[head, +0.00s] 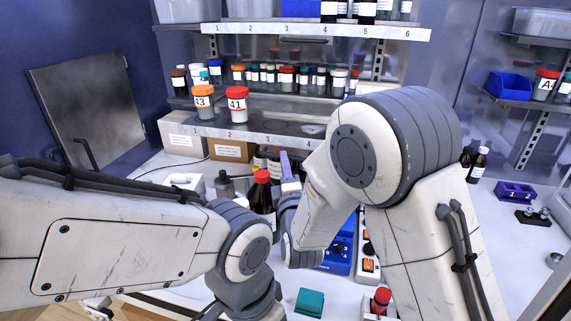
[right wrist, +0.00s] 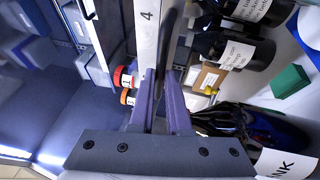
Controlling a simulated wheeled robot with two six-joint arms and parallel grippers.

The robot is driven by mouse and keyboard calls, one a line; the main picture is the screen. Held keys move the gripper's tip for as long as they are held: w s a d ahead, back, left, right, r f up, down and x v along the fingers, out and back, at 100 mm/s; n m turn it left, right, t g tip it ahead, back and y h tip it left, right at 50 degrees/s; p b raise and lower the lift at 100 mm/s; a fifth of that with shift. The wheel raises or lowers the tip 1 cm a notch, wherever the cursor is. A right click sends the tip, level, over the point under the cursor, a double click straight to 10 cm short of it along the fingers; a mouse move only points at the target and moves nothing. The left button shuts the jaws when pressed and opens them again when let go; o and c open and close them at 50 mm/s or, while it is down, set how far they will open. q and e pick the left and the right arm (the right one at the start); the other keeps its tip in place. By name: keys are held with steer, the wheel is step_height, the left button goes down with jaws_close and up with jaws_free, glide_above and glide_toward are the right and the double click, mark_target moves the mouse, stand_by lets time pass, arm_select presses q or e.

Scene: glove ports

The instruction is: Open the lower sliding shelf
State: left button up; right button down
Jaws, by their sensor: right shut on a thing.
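The lower sliding shelf (head: 275,126) has a white front strip with numbers. It carries an orange-capped jar marked 43 (head: 203,103) and a red-capped jar marked 41 (head: 237,105). My right gripper (head: 288,164) is at the front strip, right of its middle, partly hidden by my right arm. In the right wrist view, its purple fingers (right wrist: 160,98) are shut on the shelf's front edge (right wrist: 146,32) by the number 4. The arm hides the strip's right end. My left arm crosses the lower left; its gripper is out of view.
A red-capped dark bottle (head: 262,194) stands on the bench in front of the shelf, close to my right gripper. Cardboard boxes (head: 231,150) stand under the shelf. A numbered upper shelf (head: 310,33) is above. A green block (head: 310,302) lies at the front.

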steer(key=shift+a, duration=0.1)
steer(key=c, duration=0.9)
jaws_free()
steer(key=b+v, duration=1)
steer(key=b, duration=0.4)
steer(key=shift+s+d+f+b, duration=0.1)
steer(key=shift+s+d+b, duration=0.15)
steer(key=shift+b, duration=0.1)
